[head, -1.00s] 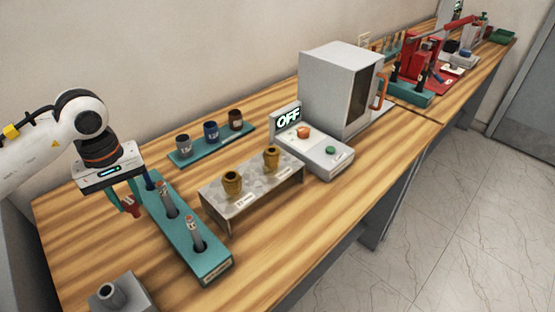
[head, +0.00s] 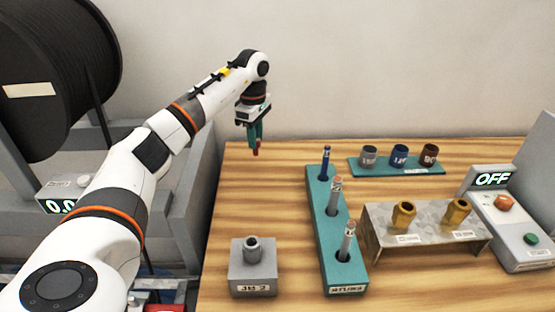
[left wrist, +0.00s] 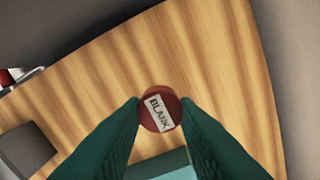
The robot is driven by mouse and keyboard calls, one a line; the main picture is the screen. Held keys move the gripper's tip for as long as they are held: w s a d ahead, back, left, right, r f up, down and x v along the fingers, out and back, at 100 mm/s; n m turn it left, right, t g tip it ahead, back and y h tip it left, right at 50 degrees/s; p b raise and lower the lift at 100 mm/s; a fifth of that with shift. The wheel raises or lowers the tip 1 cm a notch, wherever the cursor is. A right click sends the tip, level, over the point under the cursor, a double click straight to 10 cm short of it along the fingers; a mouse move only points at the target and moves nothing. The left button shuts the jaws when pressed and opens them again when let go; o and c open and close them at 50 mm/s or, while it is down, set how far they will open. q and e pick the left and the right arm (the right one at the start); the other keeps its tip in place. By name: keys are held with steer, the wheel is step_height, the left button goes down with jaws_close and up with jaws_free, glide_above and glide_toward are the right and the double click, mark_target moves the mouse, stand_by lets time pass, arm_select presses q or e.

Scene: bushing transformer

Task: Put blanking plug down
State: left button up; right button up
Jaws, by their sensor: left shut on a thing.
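The blanking plug (head: 256,151) is a small red piece at the tips of my left gripper (head: 255,138), near the back left of the wooden table in the head view. In the left wrist view, the plug (left wrist: 160,110) shows a round red face with a white label reading BLANK. The green fingers of my left gripper (left wrist: 160,112) press on it from both sides. The bare wood of the table (left wrist: 150,60) lies below it. Whether the plug touches the wood I cannot tell. My right gripper is not in view.
A teal holder (head: 322,215) with several upright pieces stands right of the gripper. A grey block marked JB 2 (head: 252,272) sits at the front left. A teal strip (head: 425,170) holds three cups at the back. A large black reel (head: 60,70) stands left of the table.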

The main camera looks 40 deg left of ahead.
mark_target(256, 155)
arm_select(q)
step_height(256, 155, down, 8)
steer(key=shift+r+p, duration=0.2)
steer(key=shift+p, duration=0.4)
steer(key=shift+f, duration=0.15)
steer(key=shift+f, duration=0.1)
steer(key=o, duration=0.9)
steer(key=shift+o, duration=0.2)
step_height(256, 155, up, 11)
steer(key=shift+r+b, duration=0.1)
steer(key=shift+b, duration=0.8)
steer(key=shift+r, duration=0.55)
